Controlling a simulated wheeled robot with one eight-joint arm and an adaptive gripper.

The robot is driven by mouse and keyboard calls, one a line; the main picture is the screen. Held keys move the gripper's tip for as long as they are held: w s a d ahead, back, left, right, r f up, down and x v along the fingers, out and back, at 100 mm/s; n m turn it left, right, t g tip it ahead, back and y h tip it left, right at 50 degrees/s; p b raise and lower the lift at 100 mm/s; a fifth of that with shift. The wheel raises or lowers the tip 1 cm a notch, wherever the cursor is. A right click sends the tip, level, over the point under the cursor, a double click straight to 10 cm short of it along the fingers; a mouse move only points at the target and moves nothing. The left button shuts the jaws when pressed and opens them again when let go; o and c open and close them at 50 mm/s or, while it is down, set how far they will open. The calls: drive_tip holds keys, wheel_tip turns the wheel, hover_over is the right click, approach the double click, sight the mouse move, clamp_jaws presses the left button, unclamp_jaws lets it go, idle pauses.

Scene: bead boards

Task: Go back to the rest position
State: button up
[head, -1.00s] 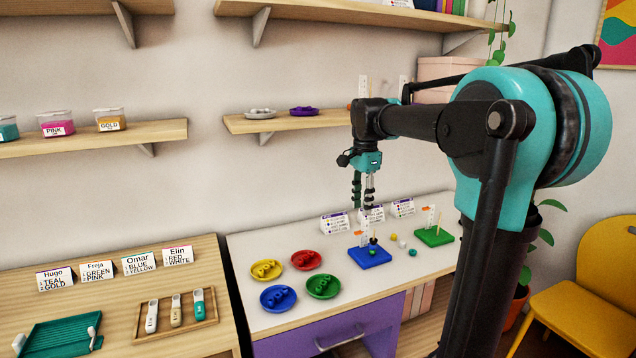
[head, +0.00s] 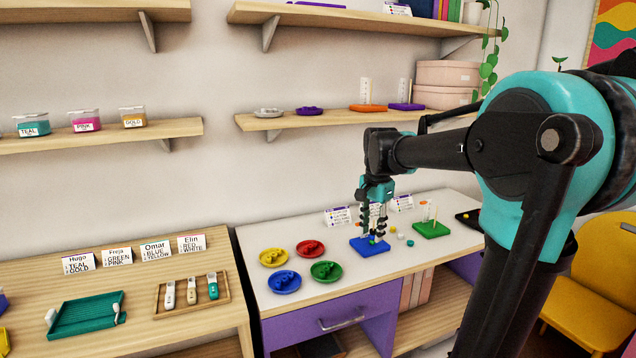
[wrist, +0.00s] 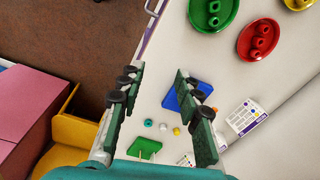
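The blue board (wrist: 184,96) shows beyond the fingers, partly behind the right one. My fingers hide most of what stands on the blue board. The green board (head: 432,230) with a peg is to the right; it also shows in the wrist view (wrist: 146,147). A few loose beads (wrist: 163,127) lie between the boards.
Yellow (head: 268,259), red (head: 302,250), blue (head: 288,286) and green (head: 335,267) bead dishes stand left on the white table (head: 255,238). Printed cards (head: 337,217) stand behind the boards. A wall shelf (head: 277,123) holds dishes and peg boards behind my arm.

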drive_tip(key=s+d+f+n+t, duration=0.3)
drive_tip(key=s+f+n, duration=0.7)
drive_tip(key=s+f, duration=0.9)
drive_tip(key=shift+d+f, duration=0.55)
drive_tip(key=shift+f, duration=0.05)
